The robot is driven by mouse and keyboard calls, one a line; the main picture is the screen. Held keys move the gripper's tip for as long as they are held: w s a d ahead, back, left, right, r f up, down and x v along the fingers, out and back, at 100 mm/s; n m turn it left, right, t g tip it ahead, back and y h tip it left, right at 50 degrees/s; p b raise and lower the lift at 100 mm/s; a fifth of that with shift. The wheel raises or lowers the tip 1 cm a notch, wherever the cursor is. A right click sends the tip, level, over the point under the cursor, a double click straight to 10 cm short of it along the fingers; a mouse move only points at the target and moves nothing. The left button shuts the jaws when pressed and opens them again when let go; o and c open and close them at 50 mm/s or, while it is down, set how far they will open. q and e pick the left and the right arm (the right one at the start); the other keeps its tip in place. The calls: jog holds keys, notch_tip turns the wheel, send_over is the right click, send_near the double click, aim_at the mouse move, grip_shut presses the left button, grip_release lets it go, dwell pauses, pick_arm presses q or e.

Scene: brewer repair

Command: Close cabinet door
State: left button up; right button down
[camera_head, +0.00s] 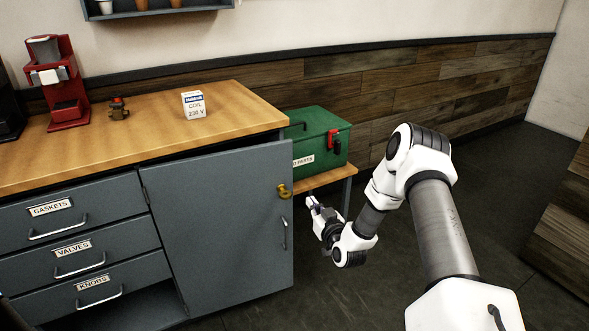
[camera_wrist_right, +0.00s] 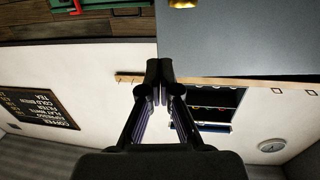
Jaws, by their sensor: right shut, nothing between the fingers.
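The grey cabinet door (camera_head: 215,235) stands ajar, hinged at its left side, with a dark gap under the countertop along its top. It has a metal handle (camera_head: 284,232) and a yellow latch piece (camera_head: 285,191) near its right edge. My right gripper (camera_head: 311,204) is shut and empty, just right of the door's free edge, with no clear contact. In the right wrist view, the shut fingertips (camera_wrist_right: 160,70) are close to the edge of a grey panel (camera_wrist_right: 250,40), which looks like the door.
Labelled drawers (camera_head: 75,230) are left of the door. A green parts box (camera_head: 320,140) sits on a low wooden stand (camera_head: 335,174) behind my gripper.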

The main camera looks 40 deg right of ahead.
aim_at(291, 172)
jog(key=b+x, duration=0.1)
jog(key=x, duration=0.3)
jog(key=b+x, duration=0.1)
jog(key=x, duration=0.4)
jog(key=r+b+x, duration=0.1)
jog(key=x, duration=0.4)
jog(key=shift+w+d, duration=0.2)
pick_arm(q)
notch_tip(291, 172, down, 3)
jog(key=shift+r, duration=0.2)
